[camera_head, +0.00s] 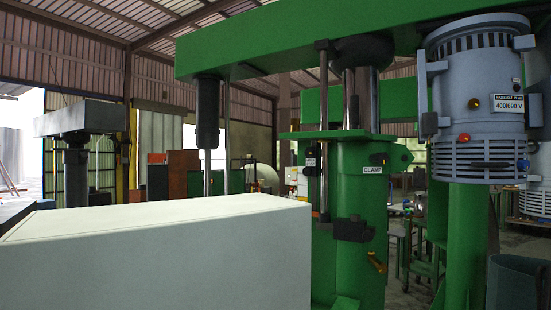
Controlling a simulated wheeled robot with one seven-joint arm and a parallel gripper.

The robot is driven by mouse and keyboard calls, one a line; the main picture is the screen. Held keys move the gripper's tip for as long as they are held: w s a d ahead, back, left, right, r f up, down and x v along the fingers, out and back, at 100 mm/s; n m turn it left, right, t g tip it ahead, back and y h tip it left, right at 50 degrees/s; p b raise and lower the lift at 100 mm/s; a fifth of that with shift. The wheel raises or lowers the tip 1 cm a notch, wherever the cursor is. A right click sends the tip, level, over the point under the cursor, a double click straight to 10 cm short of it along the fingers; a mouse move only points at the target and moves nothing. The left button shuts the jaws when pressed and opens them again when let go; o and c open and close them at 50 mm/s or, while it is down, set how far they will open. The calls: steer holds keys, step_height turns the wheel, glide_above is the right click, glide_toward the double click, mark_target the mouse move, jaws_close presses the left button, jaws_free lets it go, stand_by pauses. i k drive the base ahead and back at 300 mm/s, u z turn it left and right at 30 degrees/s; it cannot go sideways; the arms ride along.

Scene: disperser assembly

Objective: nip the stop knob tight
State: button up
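A green disperser machine (357,205) stands right of centre, with a plate marked CLAMP (373,170) on its column. A dark round knob (379,159) shows just above that plate. A slim upright rod (323,120) runs down the left side of the column. A dark block (352,229) sits low on the column, with a brass-coloured handle (376,262) tilted below it. No part is labelled as the stop knob, and I cannot tell which it is or how tight it is. My gripper is not in view.
A large pale box (170,260) fills the lower left foreground and hides what lies behind it. A grey motor (480,100) hangs at the right from the green overhead beam (270,45). A dark bin (514,285) stands at lower right.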

mark_target(309, 153)
steer(key=u, duration=1.2)
steer(key=i, duration=0.45)
steer(key=z, duration=0.45)
